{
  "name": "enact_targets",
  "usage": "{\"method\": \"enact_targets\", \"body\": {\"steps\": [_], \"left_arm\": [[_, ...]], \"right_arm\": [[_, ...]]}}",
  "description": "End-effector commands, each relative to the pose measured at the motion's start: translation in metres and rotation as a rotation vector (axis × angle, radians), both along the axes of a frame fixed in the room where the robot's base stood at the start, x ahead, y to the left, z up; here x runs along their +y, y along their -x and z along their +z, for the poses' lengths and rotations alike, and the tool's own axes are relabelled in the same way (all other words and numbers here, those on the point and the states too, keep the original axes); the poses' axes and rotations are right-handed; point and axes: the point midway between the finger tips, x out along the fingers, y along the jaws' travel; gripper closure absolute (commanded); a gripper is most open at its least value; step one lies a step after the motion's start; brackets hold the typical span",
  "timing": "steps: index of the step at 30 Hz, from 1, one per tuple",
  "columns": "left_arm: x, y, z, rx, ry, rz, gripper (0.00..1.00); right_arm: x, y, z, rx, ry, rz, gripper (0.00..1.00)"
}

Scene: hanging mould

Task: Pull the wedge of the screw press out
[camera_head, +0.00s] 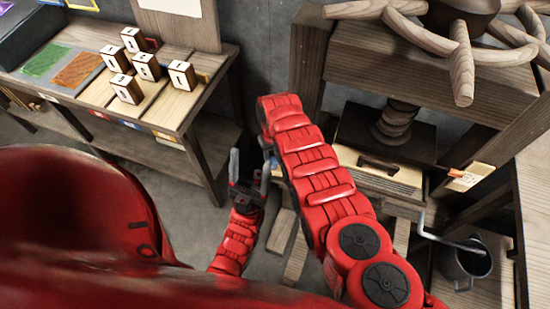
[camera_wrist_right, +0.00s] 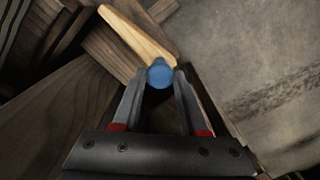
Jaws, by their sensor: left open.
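The screw press has a dark wooden frame (camera_head: 420,70), a spoked wooden handle (camera_head: 462,60) and a screw (camera_head: 396,122) over a pale block stack (camera_head: 380,172). In the right wrist view, a pale wooden wedge (camera_wrist_right: 135,35) with a round blue end (camera_wrist_right: 160,74) lies against dark timber. The blue end is between the fingertips of my right gripper (camera_wrist_right: 161,78); I cannot tell whether they clamp it. My left gripper (camera_head: 250,170) is open and empty beside that arm.
A wooden table (camera_head: 180,105) at the left holds several numbered blocks (camera_head: 145,66) and a tray with green and brown patches (camera_head: 62,66). A grey pot (camera_head: 465,264) with a bent rod stands at lower right.

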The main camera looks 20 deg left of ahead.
Motion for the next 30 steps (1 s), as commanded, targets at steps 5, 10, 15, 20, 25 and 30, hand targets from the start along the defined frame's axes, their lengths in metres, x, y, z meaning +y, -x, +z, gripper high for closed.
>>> {"method": "enact_targets", "body": {"steps": [5, 10, 15, 20, 25, 30], "left_arm": [[0.0, 0.0, 0.0, 0.0, 0.0, 0.0, 0.31], [0.0, 0.0, 0.0, 0.0, 0.0, 0.0, 0.31], [0.0, 0.0, 0.003, 0.0, 0.0, 0.0, 0.31], [0.0, 0.0, 0.019, 0.0, 0.0, 0.0, 0.31], [0.0, 0.0, 0.024, 0.0, 0.0, 0.0, 0.31], [0.0, 0.0, 0.025, 0.0, 0.0, 0.0, 0.31]], "right_arm": [[0.004, 0.001, 0.001, -0.001, -0.006, 0.004, 0.29], [0.003, 0.001, 0.001, -0.001, -0.004, 0.003, 0.29], [0.002, 0.0, 0.004, -0.001, -0.004, 0.003, 0.29], [0.001, 0.002, 0.021, 0.002, -0.001, 0.003, 0.29], [0.003, -0.001, 0.041, -0.005, -0.005, 0.003, 0.29], [0.002, 0.001, 0.06, -0.003, -0.004, 0.004, 0.29]]}}
